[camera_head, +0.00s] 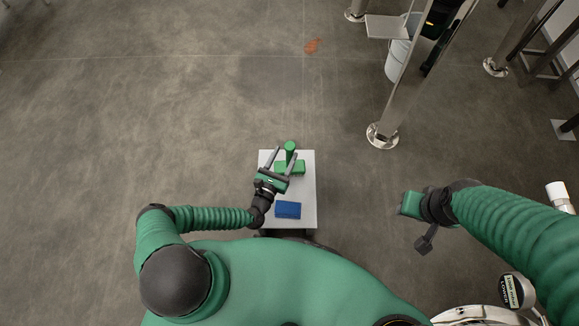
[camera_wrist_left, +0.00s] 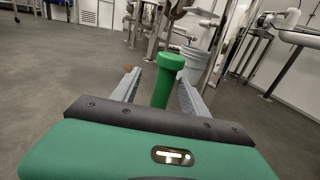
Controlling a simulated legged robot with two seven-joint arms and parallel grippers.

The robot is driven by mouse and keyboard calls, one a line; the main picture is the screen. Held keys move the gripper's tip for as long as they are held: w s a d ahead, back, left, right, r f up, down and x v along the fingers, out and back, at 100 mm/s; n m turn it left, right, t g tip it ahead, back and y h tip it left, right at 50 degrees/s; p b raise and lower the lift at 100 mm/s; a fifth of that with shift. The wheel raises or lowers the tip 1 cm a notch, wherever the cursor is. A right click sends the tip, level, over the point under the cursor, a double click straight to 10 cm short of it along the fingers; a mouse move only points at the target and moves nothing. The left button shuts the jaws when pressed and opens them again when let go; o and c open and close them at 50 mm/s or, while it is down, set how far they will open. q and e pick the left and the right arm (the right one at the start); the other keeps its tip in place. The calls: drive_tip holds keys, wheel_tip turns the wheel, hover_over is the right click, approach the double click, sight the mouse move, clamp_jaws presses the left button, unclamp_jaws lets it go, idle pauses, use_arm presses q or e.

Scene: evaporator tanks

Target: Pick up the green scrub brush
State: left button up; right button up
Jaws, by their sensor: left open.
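The green scrub brush (camera_head: 298,168) stands on a small white-topped table (camera_head: 306,210), with its block below and its round-topped handle (camera_head: 290,147) upright. My left gripper (camera_head: 282,160) is open, and its fingers reach over the brush from the near side. In the left wrist view the green handle (camera_wrist_left: 166,78) rises between the two spread fingers (camera_wrist_left: 158,82), with gaps showing beside it. The brush's lower part is hidden there by the gripper body. My right gripper (camera_head: 411,204) is off to the right, away from the table; its jaws cannot be made out.
A blue block (camera_head: 288,210) lies on the near part of the tabletop, close to my left wrist. Metal legs of a steel frame (camera_head: 384,132) and a pale bucket (camera_head: 397,61) stand beyond to the right. The floor left of the table is clear.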

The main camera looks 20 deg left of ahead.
sight(293, 143)
use_arm(q)
drive_tip(key=w, duration=0.2)
drive_tip(key=w+d+b, duration=0.1)
drive_tip(key=w, duration=0.3)
drive_tip(key=shift+d, duration=0.25)
clamp_jaws()
drive_tip(key=shift+r, duration=0.1)
idle(0.9)
